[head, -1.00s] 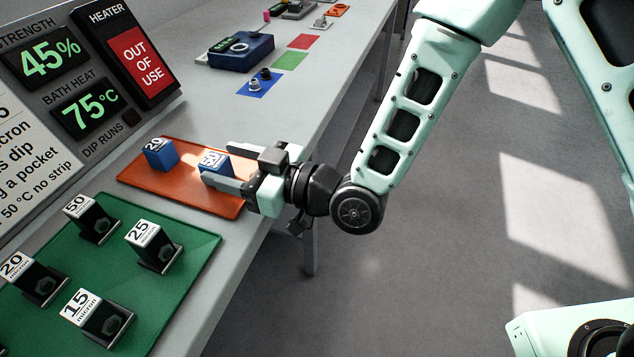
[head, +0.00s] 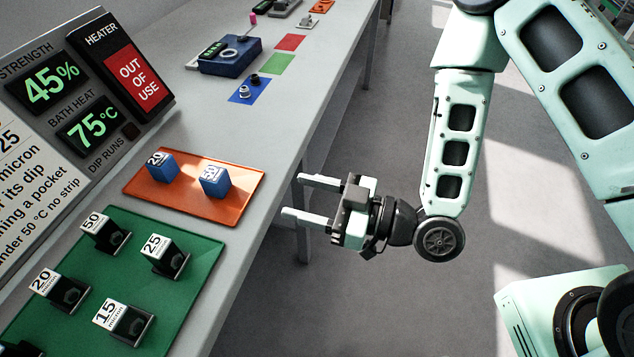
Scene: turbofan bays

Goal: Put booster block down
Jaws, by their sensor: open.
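Two blue blocks stand on the orange tray (head: 240,213). The one on the left (head: 162,170) has a white top marked 20. The one on the right (head: 214,182) has a white top that seems to read 50. No label here names the booster block. My gripper (head: 305,199) is open and empty, its two fingers pointing left toward the tray. It is out past the table's front edge, to the right of the tray, apart from both blocks.
A green tray (head: 205,262) holds black blocks marked 50, 25, 20 and 15. The panel reads 45% (head: 48,82), bath heat 75 °C (head: 88,124), and heater OUT OF USE (head: 132,73). A blue device (head: 230,57) and coloured mats lie farther along the table.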

